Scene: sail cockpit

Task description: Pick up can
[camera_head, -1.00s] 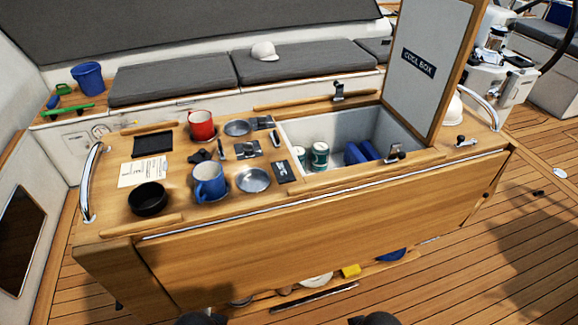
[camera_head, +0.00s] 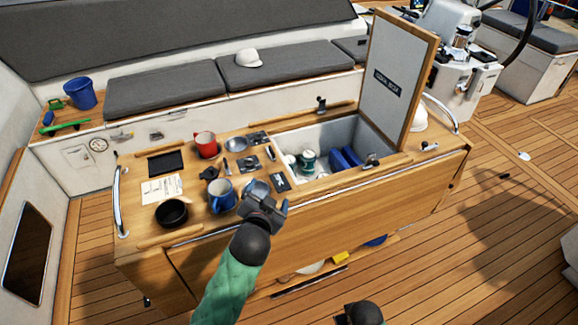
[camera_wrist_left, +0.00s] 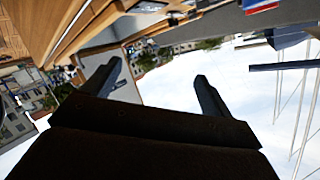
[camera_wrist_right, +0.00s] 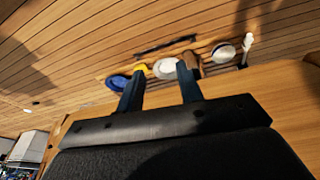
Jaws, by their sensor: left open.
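A green and white can (camera_head: 308,160) stands inside the open cool box (camera_head: 335,128) in the table top, seen in the head view. A second can (camera_head: 291,159) shows partly beside it, to the left. My left gripper (camera_head: 268,197) is over the front of the table, left of the cool box and apart from the cans. Its fingers are spread and empty in the left wrist view (camera_wrist_left: 157,72). My right gripper shows in the right wrist view (camera_wrist_right: 160,70), with fingers apart and nothing between them. Neither wrist view shows a can.
The cool box lid (camera_head: 395,85) stands upright at the box's right side. Blue blocks (camera_head: 345,158) lie in the box. A blue mug (camera_head: 222,196), red mug (camera_head: 206,145) and black bowl (camera_head: 172,212) stand on the table left of it. Open deck lies at right.

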